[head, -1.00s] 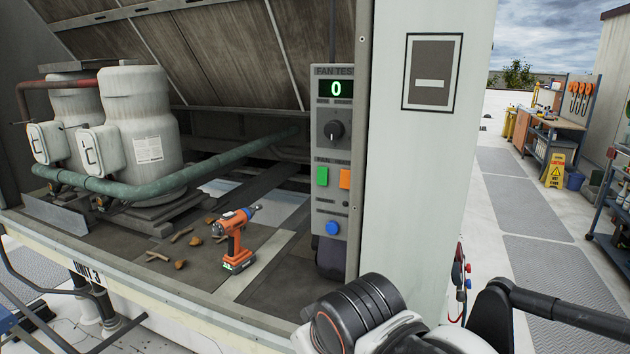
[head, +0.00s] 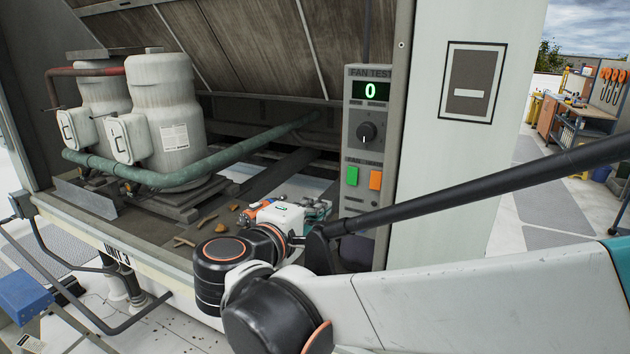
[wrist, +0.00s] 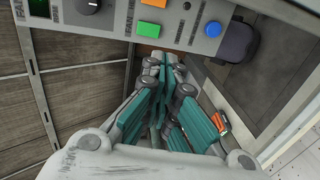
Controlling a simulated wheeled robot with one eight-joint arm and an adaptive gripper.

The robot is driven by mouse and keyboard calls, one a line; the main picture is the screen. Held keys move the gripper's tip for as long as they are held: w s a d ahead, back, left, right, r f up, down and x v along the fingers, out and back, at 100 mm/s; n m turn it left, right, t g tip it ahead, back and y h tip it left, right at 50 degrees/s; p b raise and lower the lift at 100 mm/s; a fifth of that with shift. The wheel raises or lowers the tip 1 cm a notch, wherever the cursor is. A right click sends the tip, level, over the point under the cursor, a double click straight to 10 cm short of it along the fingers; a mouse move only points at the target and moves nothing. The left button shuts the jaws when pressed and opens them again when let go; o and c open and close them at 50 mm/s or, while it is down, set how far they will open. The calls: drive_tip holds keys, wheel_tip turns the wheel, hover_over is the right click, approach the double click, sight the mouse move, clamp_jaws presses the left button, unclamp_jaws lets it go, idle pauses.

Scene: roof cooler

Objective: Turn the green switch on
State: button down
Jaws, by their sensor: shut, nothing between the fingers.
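The panel's display (head: 369,90) reads 0. In the wrist view the green switch (wrist: 149,30) shows just beyond my fingertips (wrist: 160,62), which look apart from it. My gripper's teal fingers are shut and empty. In the head view my gripper (head: 318,208) is left of and lower than the green switch, partly hidden by my wrist and arm. Whether the switch is lit or pressed cannot be told.
A black knob (head: 367,132) is above the switches. A blue button (wrist: 213,29) shows in the wrist view; my arm hides it in the head view. White tanks (head: 165,110) and a green pipe (head: 200,170) stand left.

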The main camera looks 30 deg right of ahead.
sight(346, 180)
drive_tip(key=shift+a+r, duration=0.15)
drive_tip(key=shift+r, duration=0.15)
drive_tip(key=shift+w, duration=0.1)
drive_tip(key=b+x, duration=0.3)
drive_tip(key=x, duration=1.1)
drive_tip(key=shift+r, duration=0.1)
drive_tip(key=shift+w, duration=0.1)
